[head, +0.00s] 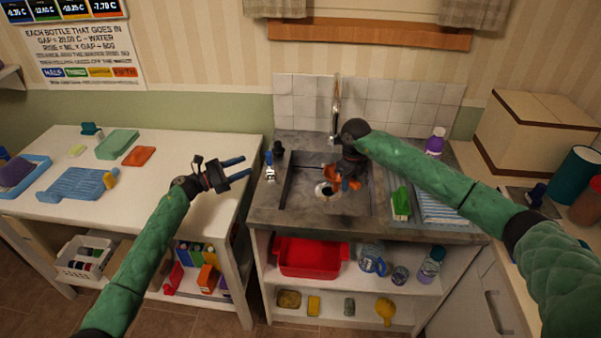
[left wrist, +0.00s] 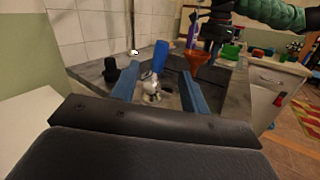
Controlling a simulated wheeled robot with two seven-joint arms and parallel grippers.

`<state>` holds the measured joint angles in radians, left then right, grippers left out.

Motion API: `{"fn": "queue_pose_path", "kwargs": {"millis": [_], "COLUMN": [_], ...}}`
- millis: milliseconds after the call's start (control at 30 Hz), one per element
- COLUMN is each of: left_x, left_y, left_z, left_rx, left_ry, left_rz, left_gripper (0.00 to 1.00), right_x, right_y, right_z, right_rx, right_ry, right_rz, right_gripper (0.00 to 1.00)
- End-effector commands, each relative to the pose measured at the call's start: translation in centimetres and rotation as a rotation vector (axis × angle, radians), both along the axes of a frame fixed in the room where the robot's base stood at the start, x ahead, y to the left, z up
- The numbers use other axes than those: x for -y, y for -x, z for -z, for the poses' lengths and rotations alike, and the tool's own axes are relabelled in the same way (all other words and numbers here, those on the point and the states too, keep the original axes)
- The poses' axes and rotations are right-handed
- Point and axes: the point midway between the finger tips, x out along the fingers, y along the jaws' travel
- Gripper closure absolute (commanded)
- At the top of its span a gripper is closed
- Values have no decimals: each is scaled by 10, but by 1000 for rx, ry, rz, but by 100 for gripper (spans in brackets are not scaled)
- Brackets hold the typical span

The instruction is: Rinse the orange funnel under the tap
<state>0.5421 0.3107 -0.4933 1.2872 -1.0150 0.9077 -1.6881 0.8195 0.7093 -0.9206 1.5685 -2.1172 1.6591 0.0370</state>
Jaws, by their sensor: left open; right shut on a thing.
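The orange funnel (head: 330,173) is held over the sink (head: 296,190) by my right gripper (head: 345,180), which is shut on it. In the left wrist view the funnel (left wrist: 198,58) hangs below that gripper. The tap's tall metal spout (head: 335,112) rises behind the sink, partly covered by my right arm. I cannot tell whether water runs. A metal valve with a blue handle (head: 268,160) stands on the sink's left rim. In the left wrist view the blue handle (left wrist: 160,54) appears between my open, empty left fingers. My left gripper (head: 246,168) is left of the valve.
A black knob (head: 278,148) stands beside the valve.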

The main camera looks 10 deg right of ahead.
Motion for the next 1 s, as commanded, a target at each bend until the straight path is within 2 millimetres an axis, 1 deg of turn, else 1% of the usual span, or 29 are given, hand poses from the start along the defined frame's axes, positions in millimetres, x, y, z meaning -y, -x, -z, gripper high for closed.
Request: {"fn": "queue_pose_path", "kwargs": {"millis": [300, 333, 467, 500, 567, 667, 767, 1000], "left_x": [0, 0, 0, 0, 0, 0, 0, 0], "left_y": [0, 0, 0, 0, 1, 4, 11, 34], "left_z": [0, 0, 0, 0, 1, 3, 6, 15], "left_rx": [0, 0, 0, -1, -11, -56, -147, -471], "left_ry": [0, 0, 0, 0, 4, 21, 57, 208], "left_rz": [0, 0, 0, 0, -2, -9, -23, -67], "left_gripper": [55, 57, 82, 90, 100, 100, 100, 100], "right_x": [0, 0, 0, 0, 0, 0, 0, 0], "right_y": [0, 0, 0, 0, 0, 0, 0, 0], "right_z": [0, 0, 0, 0, 0, 0, 0, 0], "right_rx": [0, 0, 0, 0, 0, 0, 0, 0], "right_ry": [0, 0, 0, 0, 0, 0, 0, 0], "right_rz": [0, 0, 0, 0, 0, 0, 0, 0], "right_gripper": [100, 100, 100, 100, 100, 100, 100, 100]}}
